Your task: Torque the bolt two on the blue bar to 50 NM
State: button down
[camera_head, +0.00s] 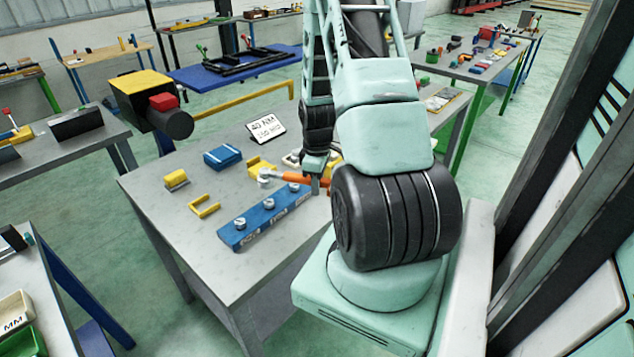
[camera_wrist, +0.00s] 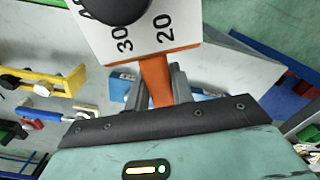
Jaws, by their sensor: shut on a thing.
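The blue bar (camera_head: 257,227) lies on the grey table in the head view. It carries three bolts in a row: a near one (camera_head: 240,223), a middle one (camera_head: 268,204) and a far one (camera_head: 294,188). The small lettering on its side is too blurred to read. My gripper (camera_head: 318,177) is shut on an orange-handled torque tool (camera_head: 292,180), beside the bar's far end. The tool's pale end shows left of the far bolt; I cannot tell whether it touches anything. In the wrist view, the orange handle (camera_wrist: 156,82) sits between my fingers, below a white dial marked 20 and 30.
The table (camera_head: 190,239) also holds a blue box (camera_head: 222,157), yellow blocks (camera_head: 176,180), a yellow bracket (camera_head: 205,206) and a white lettered sign (camera_head: 266,130).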

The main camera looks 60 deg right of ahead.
jog(key=shift+f+b, duration=2.2)
jog(key=shift+f, duration=1.05)
jog(key=shift+f+b, duration=0.3)
jog(key=shift+f, duration=0.45)
dwell(0.3)
jog(key=c, duration=1.8)
grip_release()
grip_shut()
